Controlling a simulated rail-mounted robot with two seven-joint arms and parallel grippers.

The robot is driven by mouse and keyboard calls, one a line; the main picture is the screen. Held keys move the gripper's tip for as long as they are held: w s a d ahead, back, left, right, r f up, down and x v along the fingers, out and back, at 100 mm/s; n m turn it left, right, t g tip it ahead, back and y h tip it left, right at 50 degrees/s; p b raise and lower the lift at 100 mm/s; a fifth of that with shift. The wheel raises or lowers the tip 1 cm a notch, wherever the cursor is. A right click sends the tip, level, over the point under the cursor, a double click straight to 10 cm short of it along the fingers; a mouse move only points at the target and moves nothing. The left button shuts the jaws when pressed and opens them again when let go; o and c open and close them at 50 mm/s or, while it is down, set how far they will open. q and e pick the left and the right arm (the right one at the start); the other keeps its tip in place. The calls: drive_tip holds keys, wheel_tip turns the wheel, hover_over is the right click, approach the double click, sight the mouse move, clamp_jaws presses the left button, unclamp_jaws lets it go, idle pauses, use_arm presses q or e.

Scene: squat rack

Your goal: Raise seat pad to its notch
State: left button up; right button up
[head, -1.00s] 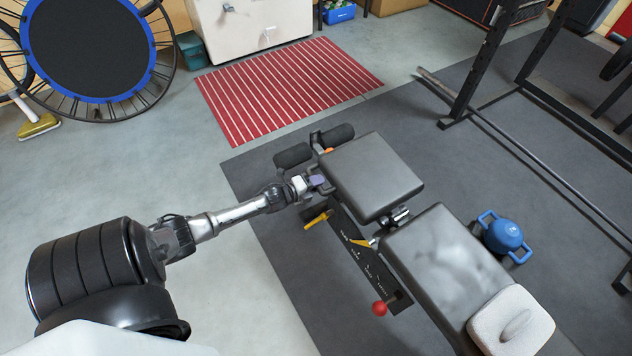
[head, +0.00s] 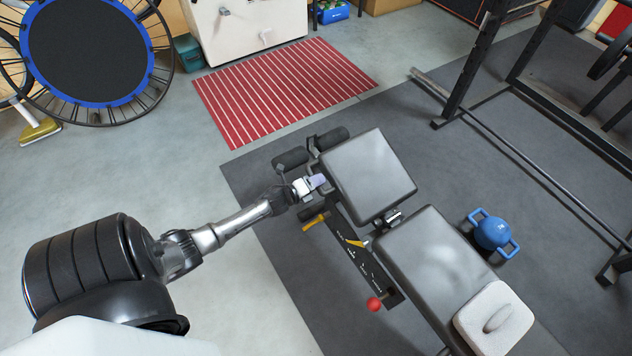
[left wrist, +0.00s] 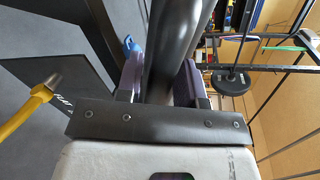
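The seat pad (head: 368,178) is the shorter black pad of the bench, at the leg-roller end in the head view. My left gripper (head: 318,182) is at its left edge. In the left wrist view, the purple fingers of my left gripper (left wrist: 160,82) lie on both sides of the dark pad edge (left wrist: 175,45), shut on it. A black plate with white marks (head: 358,255) runs beside the bench under the pads. A yellow lever (head: 355,242) lies by it; the notch itself is too small to make out. My right gripper is out of view.
The long back pad (head: 430,258) carries a pale cushion (head: 494,318). Leg rollers (head: 292,158) are just beyond my gripper. A red knob (head: 374,304) and a yellow handle (head: 314,221) stick out nearby.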

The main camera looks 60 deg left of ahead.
use_arm(q)
drive_tip(key=shift+o, duration=1.2)
drive_tip(key=shift+s, duration=0.1)
drive_tip(key=shift+s+r, duration=0.1)
drive_tip(key=shift+s, duration=0.25)
drive_tip(key=p+v, duration=0.4)
drive_tip(key=v, duration=0.9)
drive_tip(key=shift+p, duration=0.35)
drive_tip(key=shift+d, duration=0.1)
